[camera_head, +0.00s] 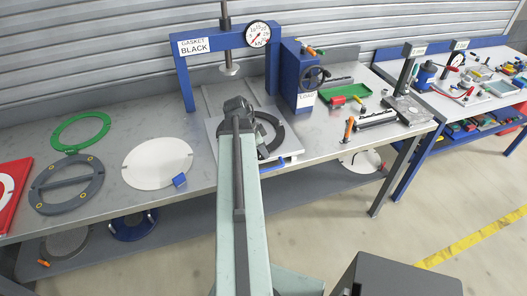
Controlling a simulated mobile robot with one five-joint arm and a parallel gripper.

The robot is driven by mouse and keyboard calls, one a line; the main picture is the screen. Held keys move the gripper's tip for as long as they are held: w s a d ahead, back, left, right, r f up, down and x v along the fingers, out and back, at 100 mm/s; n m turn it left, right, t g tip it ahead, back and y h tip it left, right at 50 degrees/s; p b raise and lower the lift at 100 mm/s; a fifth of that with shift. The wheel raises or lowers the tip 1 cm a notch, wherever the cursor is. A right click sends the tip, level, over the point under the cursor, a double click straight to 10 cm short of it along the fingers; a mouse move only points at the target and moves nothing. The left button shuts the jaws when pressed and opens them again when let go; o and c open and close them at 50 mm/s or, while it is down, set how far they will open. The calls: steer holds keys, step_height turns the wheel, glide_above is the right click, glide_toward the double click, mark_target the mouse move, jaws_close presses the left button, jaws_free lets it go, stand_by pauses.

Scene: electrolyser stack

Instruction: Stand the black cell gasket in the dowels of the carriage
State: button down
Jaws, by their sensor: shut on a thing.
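The black cell gasket (278,131) shows as a dark curved band to the right of my arm, over the carriage (292,157), a pale plate under the blue press frame. My gripper (260,148) is shut on the gasket; my arm hides most of the jaws and the left part of the ring. I cannot tell whether the gasket touches the carriage. The carriage dowels cannot be made out. A sign on the press frame (226,40) reads GASKET BLACK.
A green ring (81,120), a grey ring plate with a crossbar (45,202) and a white disc (140,165) lie on the bench to the left. A green tray (345,93) and tools lie to the right.

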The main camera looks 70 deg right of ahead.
steer(key=shift+f, duration=0.3)
steer(key=shift+r, duration=0.1)
steer(key=c, duration=1.4)
jaws_free()
steer(key=shift+o, duration=0.2)
steer(key=shift+r, duration=0.1)
steer(key=p+v, duration=0.7)
steer(key=shift+r, duration=0.3)
